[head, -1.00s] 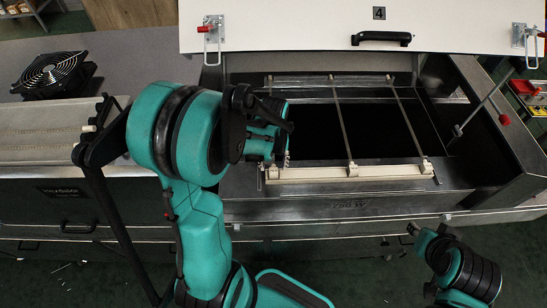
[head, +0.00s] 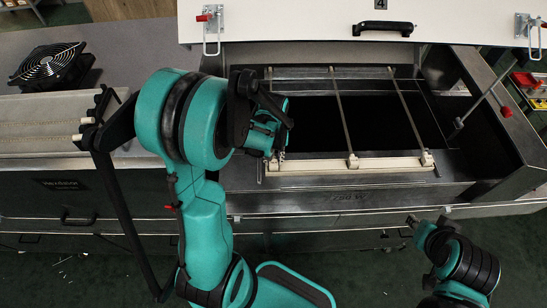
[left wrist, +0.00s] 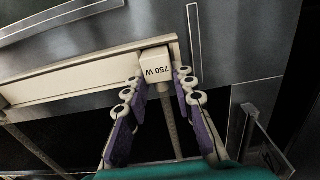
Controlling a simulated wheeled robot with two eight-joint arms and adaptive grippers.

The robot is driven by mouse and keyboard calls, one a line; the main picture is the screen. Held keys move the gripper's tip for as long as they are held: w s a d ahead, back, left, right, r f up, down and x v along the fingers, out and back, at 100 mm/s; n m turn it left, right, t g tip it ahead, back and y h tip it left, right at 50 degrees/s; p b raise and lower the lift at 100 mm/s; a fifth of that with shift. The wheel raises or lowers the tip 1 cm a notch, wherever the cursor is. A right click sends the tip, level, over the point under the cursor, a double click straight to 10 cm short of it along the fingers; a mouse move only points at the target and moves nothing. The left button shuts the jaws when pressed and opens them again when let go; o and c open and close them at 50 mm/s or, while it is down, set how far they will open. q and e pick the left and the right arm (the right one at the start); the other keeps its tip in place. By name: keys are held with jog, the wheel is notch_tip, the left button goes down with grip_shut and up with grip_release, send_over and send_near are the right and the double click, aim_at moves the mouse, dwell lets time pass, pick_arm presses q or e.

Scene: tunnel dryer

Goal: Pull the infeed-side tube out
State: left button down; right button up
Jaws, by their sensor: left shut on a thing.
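Three thin tubes span the dark opening of the dryer. The middle tube (head: 345,115) and right tube (head: 409,110) rest in plain view between a rear metal rail and a cream front rail (head: 310,165).
A white lid (head: 300,25) with a black handle and latches stands raised behind the opening. A black fan (head: 48,65) sits at the back left, beyond a belt section (head: 40,120). The floor in front looks clear.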

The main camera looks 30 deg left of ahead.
pick_arm(q)
jog(key=shift+r+p, duration=0.45)
jog(key=shift+r, duration=0.2)
dwell(0.8)
jog(key=shift+r+p, duration=0.65)
jog(key=shift+r, duration=0.35)
jog(key=shift+r+p, duration=1.55)
jog(key=shift+r, duration=0.55)
